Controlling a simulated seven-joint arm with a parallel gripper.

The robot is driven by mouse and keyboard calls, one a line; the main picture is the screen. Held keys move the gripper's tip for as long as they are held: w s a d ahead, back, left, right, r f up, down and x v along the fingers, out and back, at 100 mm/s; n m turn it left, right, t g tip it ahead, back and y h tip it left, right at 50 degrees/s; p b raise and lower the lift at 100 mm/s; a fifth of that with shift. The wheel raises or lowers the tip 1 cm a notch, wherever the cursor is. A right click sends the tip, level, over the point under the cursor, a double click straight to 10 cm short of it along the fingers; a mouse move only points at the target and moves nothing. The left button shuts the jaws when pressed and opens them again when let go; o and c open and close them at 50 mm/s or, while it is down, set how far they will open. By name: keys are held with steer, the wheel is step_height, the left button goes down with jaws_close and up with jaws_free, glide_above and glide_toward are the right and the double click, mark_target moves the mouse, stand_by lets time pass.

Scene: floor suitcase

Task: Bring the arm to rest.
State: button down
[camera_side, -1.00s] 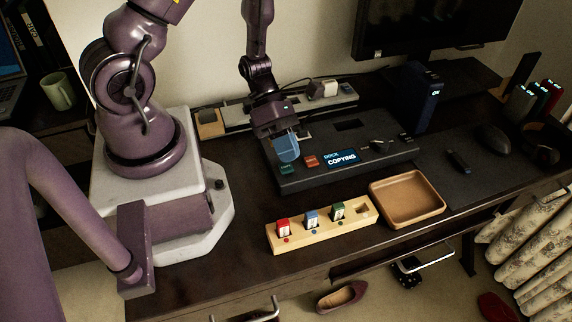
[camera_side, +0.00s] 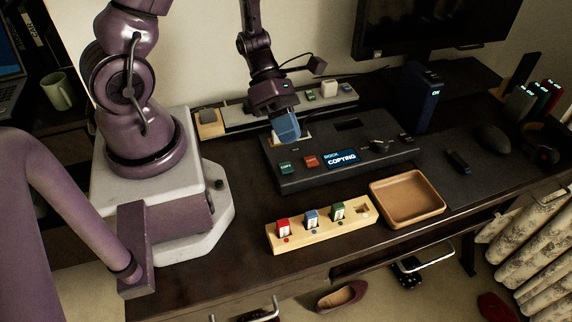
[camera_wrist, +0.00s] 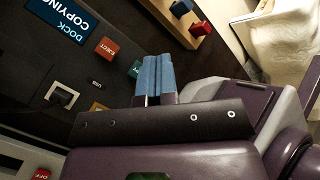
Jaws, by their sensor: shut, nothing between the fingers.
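My gripper (camera_side: 287,133) is shut and empty, its blue fingertips together. In the side view it hangs just above the back left part of the black dock (camera_side: 345,172), and I cannot tell whether it touches it. The dock's display (camera_side: 341,159) reads "DOCK COPYING". In the wrist view the blue fingers (camera_wrist: 155,75) are side by side, near the dock's red EJECT button (camera_wrist: 107,47) and a green button (camera_wrist: 135,69).
A wooden block (camera_side: 273,238) holds red, blue and green sticks in front of the dock. An empty wooden tray (camera_side: 440,207) is to its right. A power strip (camera_side: 235,118) runs behind. A dark blue drive (camera_side: 416,100) and a monitor (camera_side: 375,45) stand at the back right.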

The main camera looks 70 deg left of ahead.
steer(key=shift+s+m, duration=0.2)
steer(key=shift+m, duration=0.5)
steer(key=s+r+m+t+y, duration=0.1)
steer(key=r+m+y, duration=0.3)
steer(key=r+m, duration=0.7)
steer(key=s+r+m+t+y, duration=0.2)
steer(key=r+m+y, duration=0.3)
steer(key=r+m, duration=0.7)
steer(key=s+m, duration=0.1)
steer(key=m, duration=0.4)
steer(key=shift+d+r+t, duration=0.15)
steer(key=shift+r+t, duration=0.05)
steer(key=shift+t, duration=0.1)
